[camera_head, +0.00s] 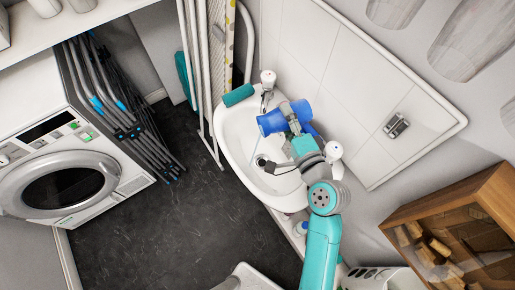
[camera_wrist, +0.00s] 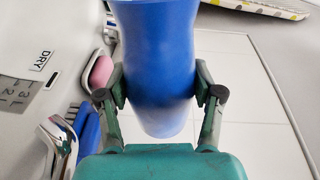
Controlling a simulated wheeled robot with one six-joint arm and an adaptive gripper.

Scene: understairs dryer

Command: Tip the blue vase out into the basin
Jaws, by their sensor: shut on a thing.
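The blue vase (camera_head: 285,118) is a smooth waisted vessel. In the head view it lies tilted well over on its side, held above the white basin (camera_head: 228,145) on the wall. My gripper (camera_head: 291,119) is shut around the middle of the vase. In the wrist view the vase (camera_wrist: 155,50) stands between the two fingers of my gripper (camera_wrist: 160,88), which press on its sides. The inside of the vase is hidden, so I cannot tell what it holds.
A washing machine (camera_head: 70,180) and folded racks (camera_head: 115,110) are at left. A wooden cabinet (camera_head: 492,190) is at right. The dark floor (camera_head: 170,235) is open.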

